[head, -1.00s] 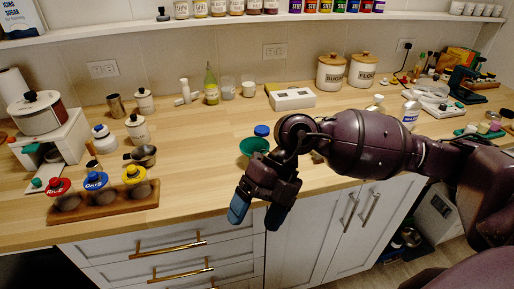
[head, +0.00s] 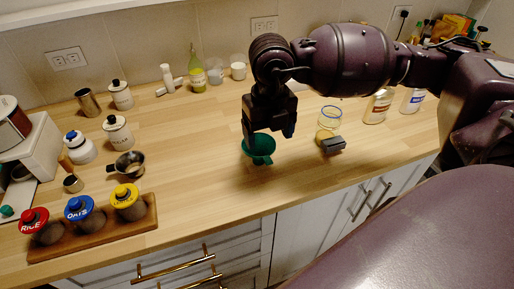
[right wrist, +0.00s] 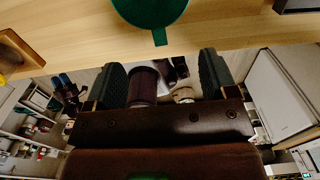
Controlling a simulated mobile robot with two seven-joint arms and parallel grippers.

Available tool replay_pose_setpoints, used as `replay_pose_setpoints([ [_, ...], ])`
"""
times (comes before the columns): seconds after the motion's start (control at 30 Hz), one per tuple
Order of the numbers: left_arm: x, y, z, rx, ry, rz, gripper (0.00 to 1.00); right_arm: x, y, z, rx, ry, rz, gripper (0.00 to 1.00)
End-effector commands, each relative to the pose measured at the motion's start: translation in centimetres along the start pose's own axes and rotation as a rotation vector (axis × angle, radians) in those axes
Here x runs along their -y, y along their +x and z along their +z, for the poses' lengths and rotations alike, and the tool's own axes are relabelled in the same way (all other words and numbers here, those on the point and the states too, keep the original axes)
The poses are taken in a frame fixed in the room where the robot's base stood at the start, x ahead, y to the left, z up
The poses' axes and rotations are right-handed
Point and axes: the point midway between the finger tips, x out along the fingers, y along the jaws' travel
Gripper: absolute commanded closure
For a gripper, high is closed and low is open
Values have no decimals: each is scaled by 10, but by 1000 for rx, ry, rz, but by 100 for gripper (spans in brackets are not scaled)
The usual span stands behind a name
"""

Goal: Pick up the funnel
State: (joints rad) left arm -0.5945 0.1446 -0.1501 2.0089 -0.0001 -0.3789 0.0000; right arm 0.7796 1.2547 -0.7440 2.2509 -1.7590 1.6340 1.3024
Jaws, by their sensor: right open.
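The green funnel (head: 259,152) sits on the wooden counter (head: 205,150), near its front edge. Its handle tab points toward the front. My right gripper (head: 268,138) hangs over the funnel from above and is open and empty. One finger overlaps the funnel's rim in the head view; I cannot tell whether they touch. In the right wrist view the funnel (right wrist: 150,8) lies at the top edge, beyond the open fingers (right wrist: 163,82). My left gripper is out of view.
A glass jar (head: 329,122) and a small dark grey block (head: 332,146) stand to the right. A rack (head: 100,233) with rice and oats jars is at the front left. Open counter lies between the rack and funnel.

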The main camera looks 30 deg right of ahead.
Motion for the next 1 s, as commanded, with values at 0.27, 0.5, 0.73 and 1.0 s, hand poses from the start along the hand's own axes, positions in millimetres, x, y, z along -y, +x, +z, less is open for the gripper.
replay_pose_setpoints([
  [0.27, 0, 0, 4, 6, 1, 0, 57, -1, 26, 0, -2, 0, 2, 21],
  [0.5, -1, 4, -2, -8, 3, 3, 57, -1, 52, -1, -4, 0, 1, 21],
  [0.73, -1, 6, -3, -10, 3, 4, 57, -1, 76, 0, -3, -1, 2, 21],
  [1.0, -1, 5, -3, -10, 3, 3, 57, -1, 77, 0, -1, -1, 2, 21],
])
